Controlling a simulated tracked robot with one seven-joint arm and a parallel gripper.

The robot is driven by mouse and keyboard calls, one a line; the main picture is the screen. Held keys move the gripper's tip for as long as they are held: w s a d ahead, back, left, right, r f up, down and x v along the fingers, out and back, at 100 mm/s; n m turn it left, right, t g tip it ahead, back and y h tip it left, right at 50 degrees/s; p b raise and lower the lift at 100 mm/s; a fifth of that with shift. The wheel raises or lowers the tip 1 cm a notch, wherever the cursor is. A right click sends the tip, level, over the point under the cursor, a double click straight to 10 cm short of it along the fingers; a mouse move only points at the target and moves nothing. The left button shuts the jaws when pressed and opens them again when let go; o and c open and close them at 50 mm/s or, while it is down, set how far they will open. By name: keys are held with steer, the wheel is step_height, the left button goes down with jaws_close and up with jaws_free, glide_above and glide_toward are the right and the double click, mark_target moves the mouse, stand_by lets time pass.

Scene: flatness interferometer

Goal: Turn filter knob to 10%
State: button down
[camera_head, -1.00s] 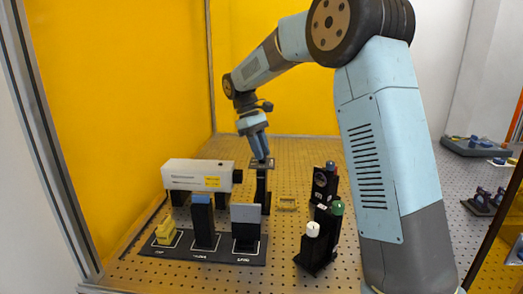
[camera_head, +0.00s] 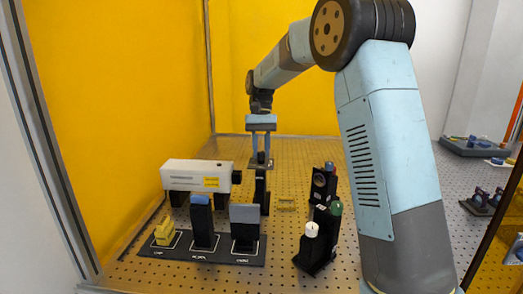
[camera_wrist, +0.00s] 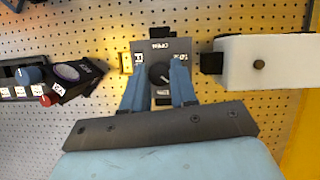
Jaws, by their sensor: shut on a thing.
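I cannot tell where the knob points. My gripper (camera_wrist: 159,79) is shut on the knob, one blue finger on each side. In the head view my gripper (camera_head: 261,158) points straight down at the post's top, and the knob is hidden there.
The white laser body (camera_head: 197,176) stands left of the post. A small yellow frame (camera_head: 287,203) lies between.

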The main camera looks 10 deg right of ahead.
steer(key=m+y, duration=0.1)
steer(key=m, duration=0.1)
steer(key=m+t+y, duration=0.1)
steer(key=m, duration=0.2)
steer(key=shift+d+m, duration=0.15)
steer(key=shift+m, duration=0.15)
steer(key=shift+s+d+m+t+y, duration=0.1)
steer(key=shift+m+t+y, duration=0.2)
steer(key=shift+m, duration=0.8)
steer(key=shift+m+t+y, duration=0.2)
steer(key=shift+m+y, duration=0.2)
steer(key=shift+m, duration=0.7)
steer(key=c, duration=0.9)
jaws_free()
steer(key=v, duration=1.3)
steer(key=shift+d+r, duration=0.15)
steer(key=shift+r, duration=0.15)
